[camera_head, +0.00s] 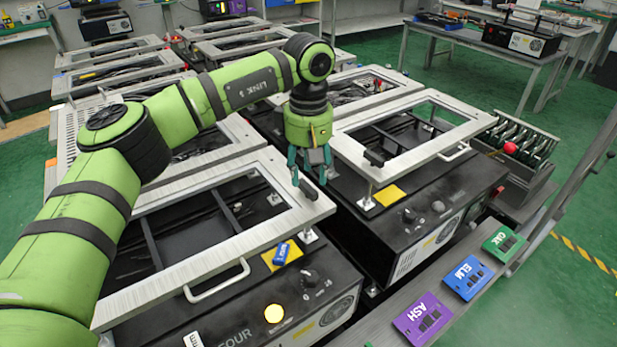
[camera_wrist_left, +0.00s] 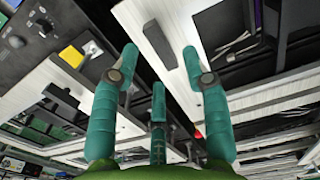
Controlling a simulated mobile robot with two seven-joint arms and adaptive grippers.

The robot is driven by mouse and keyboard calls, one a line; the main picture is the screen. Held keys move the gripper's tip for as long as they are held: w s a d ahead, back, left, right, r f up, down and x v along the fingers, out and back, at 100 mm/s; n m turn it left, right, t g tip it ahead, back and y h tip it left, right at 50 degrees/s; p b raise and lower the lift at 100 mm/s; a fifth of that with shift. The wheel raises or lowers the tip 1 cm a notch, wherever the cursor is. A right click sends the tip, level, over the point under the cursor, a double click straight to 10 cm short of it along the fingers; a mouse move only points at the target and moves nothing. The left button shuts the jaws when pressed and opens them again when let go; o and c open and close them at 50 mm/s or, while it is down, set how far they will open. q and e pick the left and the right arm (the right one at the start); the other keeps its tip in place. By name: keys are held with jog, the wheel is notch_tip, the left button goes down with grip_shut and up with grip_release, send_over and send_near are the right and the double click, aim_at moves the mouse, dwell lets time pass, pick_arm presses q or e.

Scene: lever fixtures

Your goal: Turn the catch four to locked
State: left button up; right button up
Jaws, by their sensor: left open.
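A black box marked FOUR (camera_head: 235,335) stands in front, with a pale metal frame lid (camera_head: 215,268) on it. A small black catch (camera_head: 308,188) sits at the lid's far right corner. My left gripper (camera_head: 311,168) is over that corner, teal fingers spread and pointing down, close to the catch. I cannot tell whether they touch it. In the left wrist view the gripper (camera_wrist_left: 160,65) is open and empty, with a black catch (camera_wrist_left: 158,40) showing between two fingertips. My right gripper is not in view.
A neighbouring box to the right has its own lid frame (camera_head: 420,140), black catch (camera_head: 374,158) and yellow pad (camera_head: 390,195). Purple (camera_head: 422,318), blue (camera_head: 468,278) and green (camera_head: 504,244) plates line the front right.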

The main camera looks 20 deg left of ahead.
pick_arm(q)
notch_tip(320, 180, up, 9)
jog(key=shift+r, duration=0.15)
dwell(0.4)
